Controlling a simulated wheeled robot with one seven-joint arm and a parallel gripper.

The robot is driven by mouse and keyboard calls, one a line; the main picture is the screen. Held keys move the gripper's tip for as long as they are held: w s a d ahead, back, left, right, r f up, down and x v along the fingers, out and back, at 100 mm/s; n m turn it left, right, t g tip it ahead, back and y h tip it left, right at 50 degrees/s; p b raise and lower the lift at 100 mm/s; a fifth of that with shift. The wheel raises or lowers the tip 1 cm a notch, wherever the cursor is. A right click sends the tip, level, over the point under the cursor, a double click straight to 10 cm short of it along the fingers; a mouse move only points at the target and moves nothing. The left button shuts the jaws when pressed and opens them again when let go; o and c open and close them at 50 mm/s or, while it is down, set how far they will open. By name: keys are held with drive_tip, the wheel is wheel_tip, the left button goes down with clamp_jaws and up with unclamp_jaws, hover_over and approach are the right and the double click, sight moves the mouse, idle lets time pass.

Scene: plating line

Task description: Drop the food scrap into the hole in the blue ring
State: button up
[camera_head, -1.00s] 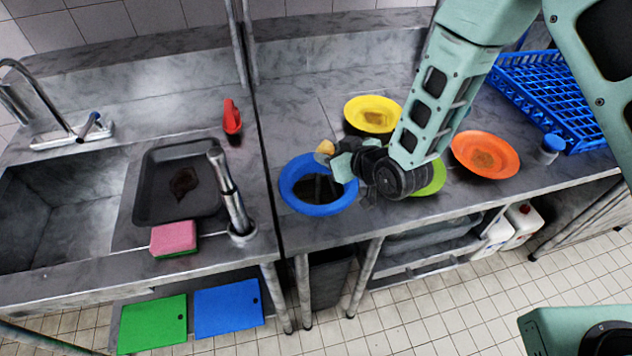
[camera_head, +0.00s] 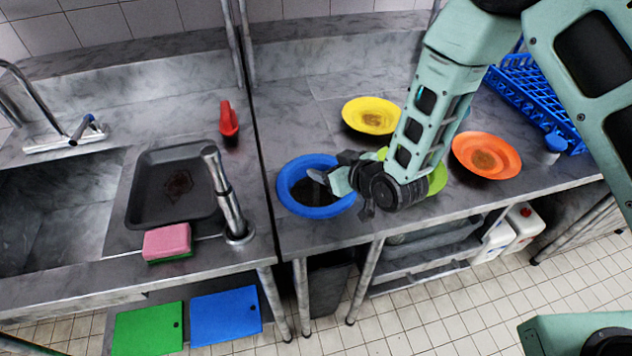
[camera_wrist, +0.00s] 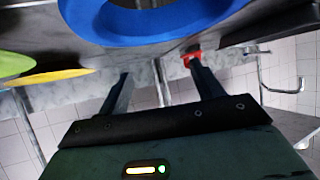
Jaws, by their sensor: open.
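The blue ring (camera_head: 315,211) lies around a dark hole in the right worktop, and it also shows at the top of the wrist view (camera_wrist: 150,29). My gripper (camera_head: 322,178) is at the ring, with its fingertips over the hole. In the wrist view the two fingers (camera_wrist: 158,74) are spread apart with nothing between them. The food scrap is not visible in either current view. The inside of the hole is too dark to make out, and my gripper partly covers it.
A yellow plate (camera_head: 371,115), a green plate (camera_head: 437,178) partly behind my arm and an orange plate (camera_head: 486,154) stand to the right, with food residue on the yellow and orange ones. A black tray (camera_head: 150,215) and pink sponge (camera_head: 167,240) lie left. A blue rack (camera_head: 540,100) stands far right.

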drive_tip(key=shift+s+d, duration=0.1)
drive_tip(key=p+v, duration=1)
drive_tip(key=v, duration=0.7)
drive_tip(key=shift+s, duration=0.1)
drive_tip(key=s+d+r+g+h+b, duration=0.1)
drive_tip(key=s+r+g+h+b, duration=0.2)
drive_tip(key=s+b, duration=0.3)
drive_tip(key=s+d+r+g+h+b, duration=0.2)
drive_tip(key=s+r+g+h+b, duration=0.2)
drive_tip(key=s, duration=0.6)
drive_tip(key=g+b, duration=0.2)
drive_tip(key=b, duration=0.1)
drive_tip(key=shift+s+r+b, duration=0.25)
drive_tip(key=shift+s+b, duration=0.05)
drive_tip(key=shift+s, duration=0.1)
